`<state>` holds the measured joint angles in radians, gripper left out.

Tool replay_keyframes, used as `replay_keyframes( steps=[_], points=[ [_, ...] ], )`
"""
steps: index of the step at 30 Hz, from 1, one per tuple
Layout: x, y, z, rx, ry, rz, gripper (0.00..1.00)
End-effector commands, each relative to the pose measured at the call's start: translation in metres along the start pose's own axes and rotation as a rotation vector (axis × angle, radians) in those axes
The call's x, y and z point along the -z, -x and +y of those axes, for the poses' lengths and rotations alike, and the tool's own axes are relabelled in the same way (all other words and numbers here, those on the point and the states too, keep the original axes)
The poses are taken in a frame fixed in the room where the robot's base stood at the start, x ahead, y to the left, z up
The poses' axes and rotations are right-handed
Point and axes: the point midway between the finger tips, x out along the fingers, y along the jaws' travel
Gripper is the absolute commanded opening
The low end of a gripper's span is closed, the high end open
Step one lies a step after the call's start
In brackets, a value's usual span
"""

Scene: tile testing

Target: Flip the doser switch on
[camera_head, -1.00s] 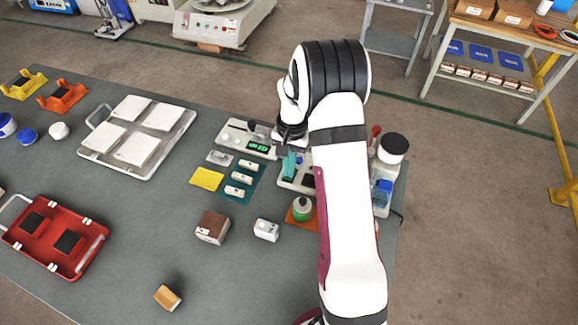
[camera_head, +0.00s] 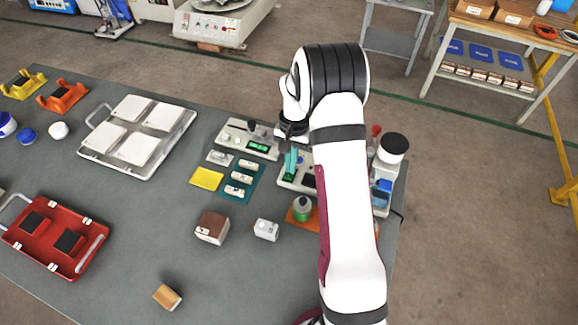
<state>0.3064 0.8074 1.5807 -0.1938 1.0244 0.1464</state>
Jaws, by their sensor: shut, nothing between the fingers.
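Two flat instruments with green displays stand to the left, one (camera_head: 258,147) at the back and one (camera_head: 289,178) partly behind my arm. My gripper (camera_head: 292,165) points down at the nearer instrument, with its teal fingers shut and empty. Whether the fingertips touch it cannot be told.
A grey tray (camera_head: 188,122) with white tiles and a red tray (camera_head: 98,240) lie to the left. The front middle of the table is mostly clear.

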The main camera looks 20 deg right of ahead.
Motion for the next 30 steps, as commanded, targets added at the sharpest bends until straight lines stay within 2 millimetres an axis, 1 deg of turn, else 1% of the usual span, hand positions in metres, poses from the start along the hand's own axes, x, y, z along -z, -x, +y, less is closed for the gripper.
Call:
replay_keyframes(
  steps=[8,11,14,21,24,27,30],
  points=[
    [0.000,0.002,0.000,0.001,-0.002,-0.001,0.00],
    [0.000,0.009,-0.001,0.002,-0.003,-0.001,0.00],
    [0.001,0.028,0.000,0.002,-0.002,0.003,0.00],
    [0.002,0.088,0.000,0.003,-0.003,0.003,0.00],
    [0.001,0.110,0.000,0.002,-0.002,0.002,0.00],
    [0.001,0.126,0.000,0.002,-0.002,0.001,0.00],
    [0.001,0.136,0.000,0.000,-0.001,0.000,0.00]
  ],
)
